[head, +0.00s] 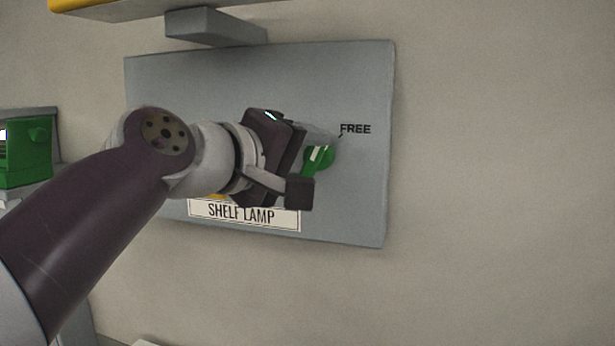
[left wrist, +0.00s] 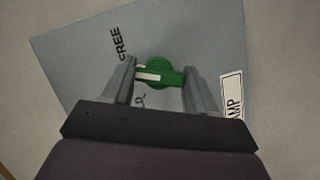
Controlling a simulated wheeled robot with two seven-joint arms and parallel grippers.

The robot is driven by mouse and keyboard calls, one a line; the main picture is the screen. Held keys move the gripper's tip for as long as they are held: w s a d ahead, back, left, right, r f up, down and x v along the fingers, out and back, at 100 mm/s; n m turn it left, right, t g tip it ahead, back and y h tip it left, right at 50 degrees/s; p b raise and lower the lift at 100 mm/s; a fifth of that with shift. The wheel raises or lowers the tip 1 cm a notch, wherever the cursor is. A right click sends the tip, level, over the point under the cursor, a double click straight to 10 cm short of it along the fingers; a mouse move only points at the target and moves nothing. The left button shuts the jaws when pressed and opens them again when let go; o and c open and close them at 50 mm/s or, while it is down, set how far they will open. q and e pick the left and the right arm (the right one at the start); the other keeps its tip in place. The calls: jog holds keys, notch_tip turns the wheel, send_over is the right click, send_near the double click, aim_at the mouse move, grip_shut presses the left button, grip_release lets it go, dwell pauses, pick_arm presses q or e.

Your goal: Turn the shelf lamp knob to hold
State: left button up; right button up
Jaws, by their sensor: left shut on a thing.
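The shelf lamp knob (head: 318,158) is green with a white pointer mark and sits on a grey wall panel (head: 350,210). In the head view the white mark tilts up toward the word FREE. The knob also shows in the left wrist view (left wrist: 160,75), between the two fingers. My left gripper (head: 312,170) is at the knob and shut on it; in the left wrist view its fingers (left wrist: 160,82) stand on either side of the knob's bar. The arm hides the panel's left middle, and I cannot read a hold label. My right gripper is not in view.
A SHELF LAMP label (head: 243,214) is on the panel below the gripper. A grey bracket (head: 213,26) juts out above the panel, under a yellow edge (head: 95,5). A green object (head: 25,150) stands at the left. The wall to the right is clear.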

pick_arm(q)
jog(key=n+b, duration=0.1)
jog(key=f+n+h+b, duration=0.1)
jog(key=n+b, duration=0.1)
jog(key=shift+t, duration=0.3)
jog(key=n+t+h+b, duration=0.1)
jog(key=n+b, duration=0.1)
jog(key=n, duration=0.1)
jog(key=shift+b, duration=0.35)
jog(key=n+t+b, duration=0.1)
jog(key=n+b, duration=0.1)
jog(key=n, duration=0.2)
jog(key=shift+d, duration=0.1)
jog(key=shift+r+n+t+b, duration=0.15)
jog(key=shift+n+t+b, duration=0.55)
jog(key=shift+n, duration=1.2)
jog(key=shift+n+t, duration=0.3)
jog(key=shift+t, duration=0.1)
jog(key=o, duration=1.1)
jog(key=shift+r, duration=0.1)
jog(key=shift+c, duration=0.2)
jog(key=shift+s, duration=0.1)
